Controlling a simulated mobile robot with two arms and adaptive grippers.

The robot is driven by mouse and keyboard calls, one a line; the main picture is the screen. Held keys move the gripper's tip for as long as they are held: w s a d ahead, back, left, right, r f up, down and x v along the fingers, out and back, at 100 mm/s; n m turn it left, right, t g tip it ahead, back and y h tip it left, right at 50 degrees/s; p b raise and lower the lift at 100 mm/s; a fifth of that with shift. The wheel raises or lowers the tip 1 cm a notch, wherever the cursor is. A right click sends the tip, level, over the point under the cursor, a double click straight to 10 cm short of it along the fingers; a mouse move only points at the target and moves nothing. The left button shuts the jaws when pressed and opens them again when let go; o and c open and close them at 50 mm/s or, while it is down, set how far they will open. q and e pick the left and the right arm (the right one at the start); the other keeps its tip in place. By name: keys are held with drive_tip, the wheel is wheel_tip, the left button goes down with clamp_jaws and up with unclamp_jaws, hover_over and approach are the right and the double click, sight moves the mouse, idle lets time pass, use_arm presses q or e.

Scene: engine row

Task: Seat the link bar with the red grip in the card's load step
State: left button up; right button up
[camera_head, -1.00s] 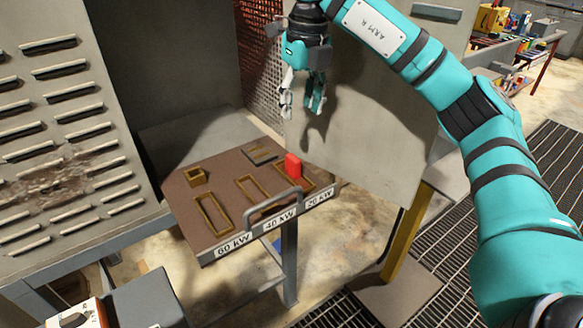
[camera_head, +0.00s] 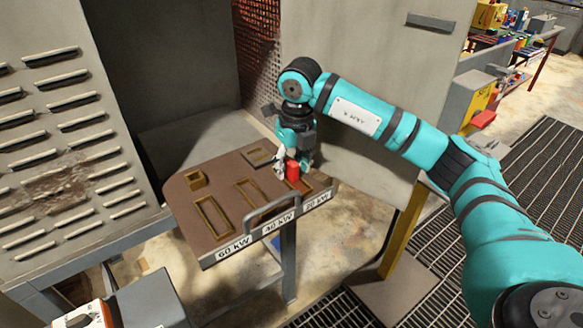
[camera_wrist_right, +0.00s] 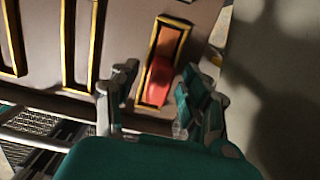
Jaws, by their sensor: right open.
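The link bar's red grip (camera_head: 293,171) stands upright at the 20 kW frame (camera_head: 305,184), the right one of the brown board's load steps. In the right wrist view the red grip (camera_wrist_right: 160,78) shows inside that yellow-edged frame (camera_wrist_right: 181,24). The bar under the grip is hard to make out. My right gripper (camera_head: 292,165) is open and has come down over the grip, its fingers on either side. In the right wrist view its fingers (camera_wrist_right: 157,100) are apart, with the grip between and slightly beyond them. I cannot tell whether they touch it. My left gripper is not in view.
The brown board (camera_head: 225,190) also has the 60 kW frame (camera_head: 213,218), the 40 kW frame (camera_head: 249,194), a small square box (camera_head: 195,179) and a flat frame (camera_head: 257,156). A grey handle (camera_head: 271,207) rises at its front edge. A grey panel (camera_head: 370,60) stands close behind on the right.

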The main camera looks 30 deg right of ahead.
drive_tip(key=shift+f, duration=0.25)
clamp_jaws()
drive_tip(key=shift+r, duration=0.1)
